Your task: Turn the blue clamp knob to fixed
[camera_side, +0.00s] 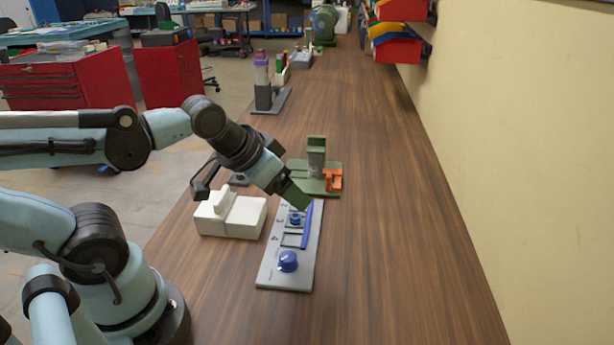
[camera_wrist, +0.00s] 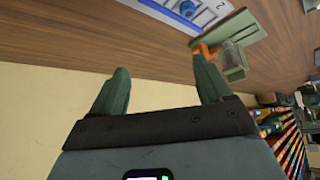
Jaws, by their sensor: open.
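A flat grey panel (camera_side: 270,268) lies on the wooden bench. A large blue knob (camera_side: 288,261) sits at its near end, and a smaller blue knob (camera_side: 295,219) sits near its far end beside a blue bar (camera_side: 308,222). I cannot tell from the labels which one is the clamp knob. My gripper (camera_side: 301,203) is over the far end of the panel, apart from the large knob. In the wrist view my gripper (camera_wrist: 160,85) has its green fingers spread with nothing between them. That view shows part of the panel and a blue knob (camera_wrist: 187,9) at the top.
A white block (camera_side: 231,214) stands left of the panel. A green fixture (camera_side: 316,160) with an orange part (camera_side: 333,180) stands just behind it. A grey stand with a purple piece (camera_side: 262,80) is farther back. The bench right of the panel is clear up to the wall.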

